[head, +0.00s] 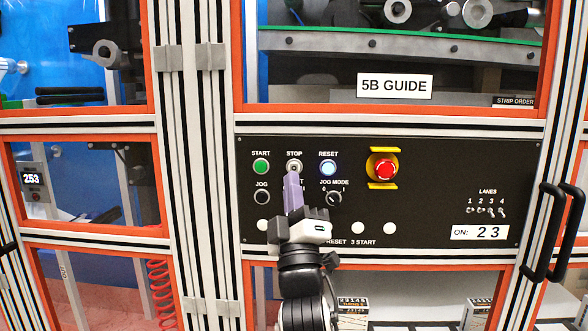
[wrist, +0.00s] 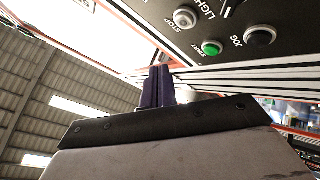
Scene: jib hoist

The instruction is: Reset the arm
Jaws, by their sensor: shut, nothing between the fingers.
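My gripper (head: 291,178) is shut and empty in front of the black control panel (head: 440,170). Its purple fingers point up, with their tips just below the STOP button (head: 294,167) in the head view. I cannot tell how far the tips are from the panel there. In the wrist view the two fingers (wrist: 156,74) lie together, apart from the panel. The fingers cover part of the label below STOP. My arm (head: 303,285) rises from the bottom of the head view.
The panel has a green START button (head: 261,167), a lit RESET button (head: 328,168) and a red emergency stop (head: 385,169). JOG (head: 262,197) and JOG MODE (head: 332,198) controls sit below. Black door handles (head: 545,235) stick out at right. Framed machine windows surround the panel.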

